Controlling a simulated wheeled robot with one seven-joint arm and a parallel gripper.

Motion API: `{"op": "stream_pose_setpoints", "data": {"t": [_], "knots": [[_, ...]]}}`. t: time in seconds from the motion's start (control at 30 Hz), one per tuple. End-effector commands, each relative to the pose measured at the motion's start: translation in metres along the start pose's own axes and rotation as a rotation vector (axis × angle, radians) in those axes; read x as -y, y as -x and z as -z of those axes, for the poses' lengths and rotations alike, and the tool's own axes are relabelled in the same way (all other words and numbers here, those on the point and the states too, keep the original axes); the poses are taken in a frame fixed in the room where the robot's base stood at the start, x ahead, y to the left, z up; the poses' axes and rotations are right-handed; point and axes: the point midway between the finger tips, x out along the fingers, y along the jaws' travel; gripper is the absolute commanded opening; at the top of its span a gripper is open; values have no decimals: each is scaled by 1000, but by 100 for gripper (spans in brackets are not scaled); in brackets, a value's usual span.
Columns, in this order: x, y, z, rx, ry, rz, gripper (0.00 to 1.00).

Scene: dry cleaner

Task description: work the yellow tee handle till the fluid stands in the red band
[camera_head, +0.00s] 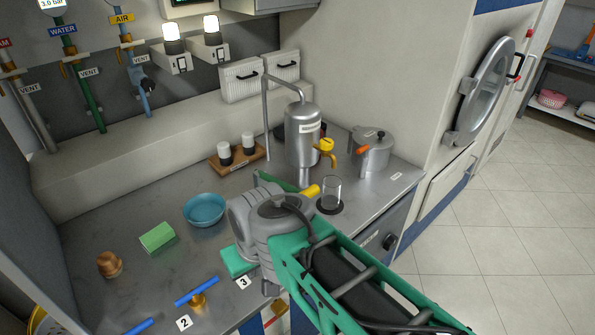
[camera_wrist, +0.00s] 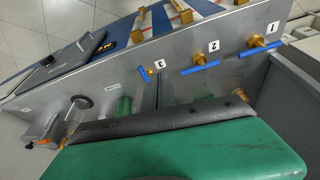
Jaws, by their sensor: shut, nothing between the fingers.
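A steel tank (camera_head: 303,135) stands at the back of the counter in the head view. A yellow tee handle (camera_head: 326,146) sits on its right side. A clear glass cylinder (camera_head: 331,190) stands below it on a dark round base; it also shows in the wrist view (camera_wrist: 75,112). I cannot make out the fluid level or a red band. My gripper (camera_head: 270,208) is shut and empty, in front of and left of the glass, apart from the tee handle. My wrist hides most of its fingers. Another yellow piece (camera_head: 312,190) shows beside my wrist, partly hidden.
A lidded pot (camera_head: 373,152) with an orange handle stands right of the tank. A blue bowl (camera_head: 204,209), a green block (camera_head: 157,237) and a wooden knob (camera_head: 110,264) lie to the left. Blue-handled valves (camera_head: 197,291) line the front edge. Bare counter lies around the bowl.

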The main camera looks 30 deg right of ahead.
Motion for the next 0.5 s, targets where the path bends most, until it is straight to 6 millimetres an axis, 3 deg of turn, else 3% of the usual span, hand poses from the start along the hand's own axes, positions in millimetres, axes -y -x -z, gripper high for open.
{"op": "stream_pose_setpoints", "data": {"t": [0.37,0.5], "knots": [[-1,2,2,1,11,1,0],[-16,22,39,13,196,23,0]]}}
